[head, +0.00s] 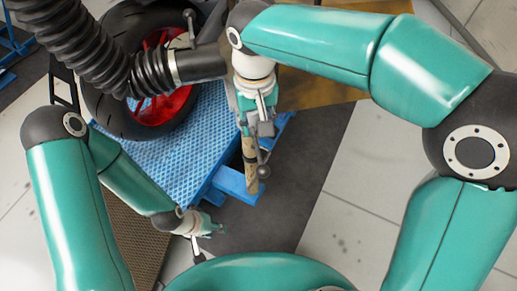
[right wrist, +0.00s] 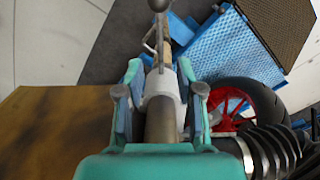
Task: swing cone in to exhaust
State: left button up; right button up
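A black ribbed hose (head: 85,50) comes in from the upper left in the head view. It ends in a dark grey nozzle (head: 200,65), whose far end passes behind my right wrist. My right gripper (head: 258,122) points down over the stand's near corner. In the right wrist view its fingers (right wrist: 162,80) lie either side of a grey-brown tube (right wrist: 162,125) with a pale sleeve; contact is unclear. Beyond is a tan rod (head: 250,155) with a ball-ended lever (head: 265,170). My left gripper (head: 212,229) is low at the centre left, its finger opening too small to tell. No exhaust outlet is clearly visible.
A tyre with a red-rimmed wheel (head: 168,100) stands on a blue patterned platform (head: 170,150). A brown tabletop (right wrist: 45,125) lies at left in the right wrist view. Dark mat and pale floor tiles (head: 350,220) are clear at the right.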

aim_at(259, 153)
notch_tip(259, 153, down, 11)
jog(key=shift+d+f, duration=0.15)
grip_shut()
dwell(0.4)
